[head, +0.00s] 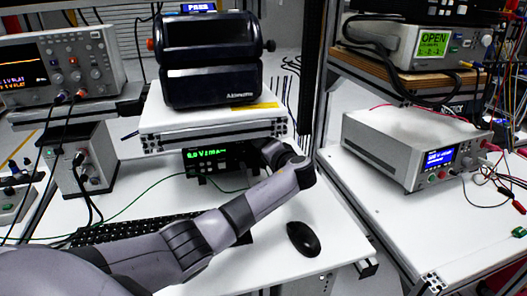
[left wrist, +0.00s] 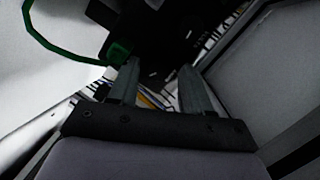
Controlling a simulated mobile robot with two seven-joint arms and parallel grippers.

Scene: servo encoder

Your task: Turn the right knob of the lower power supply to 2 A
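A small black power supply with a green lit display (head: 208,158) sits under the white shelf in the head view. Its right side, where a knob would be, is hidden behind my left arm, so I cannot see the right knob or its setting. My left arm reaches in from the lower left and bends at the wrist beside the unit; its fingers are hidden there. In the left wrist view my left gripper (left wrist: 158,78) has its two fingers apart, with nothing seen between them. A dark body with a green plug (left wrist: 118,50) is just beyond the fingertips. My right gripper is not in view.
The white shelf (head: 215,130) hangs close above the wrist and carries a black instrument (head: 208,85). A keyboard (head: 130,230) and mouse (head: 303,239) lie on the table. A green cable (head: 150,190) runs across it. A grey instrument (head: 395,150) stands on the right table.

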